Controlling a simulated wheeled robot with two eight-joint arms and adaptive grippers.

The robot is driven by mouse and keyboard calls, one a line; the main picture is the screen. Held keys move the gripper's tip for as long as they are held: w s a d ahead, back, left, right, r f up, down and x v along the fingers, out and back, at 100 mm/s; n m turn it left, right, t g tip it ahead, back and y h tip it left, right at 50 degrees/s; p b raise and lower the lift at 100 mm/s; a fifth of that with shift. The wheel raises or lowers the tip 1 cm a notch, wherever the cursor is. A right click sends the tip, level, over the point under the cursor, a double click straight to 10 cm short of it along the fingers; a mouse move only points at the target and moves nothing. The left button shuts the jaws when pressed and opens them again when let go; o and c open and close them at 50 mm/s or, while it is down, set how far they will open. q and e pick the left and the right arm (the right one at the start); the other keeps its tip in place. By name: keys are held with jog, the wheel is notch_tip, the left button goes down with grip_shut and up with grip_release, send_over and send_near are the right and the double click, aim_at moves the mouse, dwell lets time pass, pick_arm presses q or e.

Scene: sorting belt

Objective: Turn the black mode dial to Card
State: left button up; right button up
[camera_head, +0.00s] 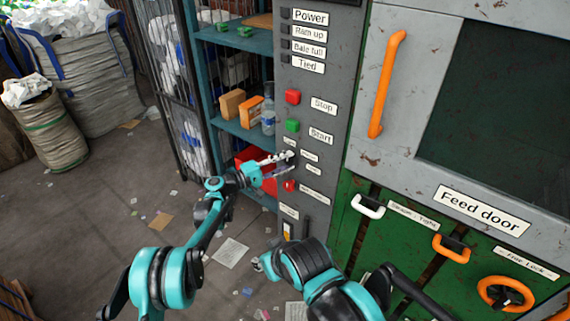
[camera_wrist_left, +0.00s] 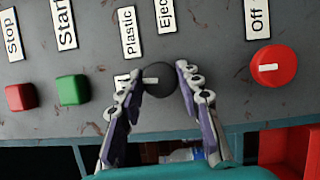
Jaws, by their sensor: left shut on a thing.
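The black mode dial (camera_wrist_left: 157,86) is a round knob on the grey control panel, central in the left wrist view. Its white mark points left, toward a small label (camera_wrist_left: 121,82) partly hidden by a finger and unreadable. The "Plastic" label (camera_wrist_left: 128,33) and the "Eject" label (camera_wrist_left: 165,15) are above the dial there. My left gripper (camera_wrist_left: 156,78) is shut on the dial, one finger on each side. In the head view the left gripper (camera_head: 284,162) reaches the panel from the left, largely covering the dial.
The red Off knob (camera_wrist_left: 268,66) is right of the dial in the wrist view. The green Start button (camera_head: 292,125) and red Stop button (camera_head: 293,97) are above it on the panel. A teal shelf (camera_head: 245,133) with boxes and a bottle stands left of the panel.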

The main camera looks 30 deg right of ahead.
pick_arm(q)
jog(key=shift+f+n, duration=0.1)
jog(key=shift+n, duration=0.5)
jog(key=shift+h, duration=0.3)
jog(key=o, duration=1.2)
jog(key=shift+c, duration=0.2)
jog(key=shift+a, duration=0.1)
jog(key=a, duration=1.1)
jog(key=shift+a+f, duration=0.4)
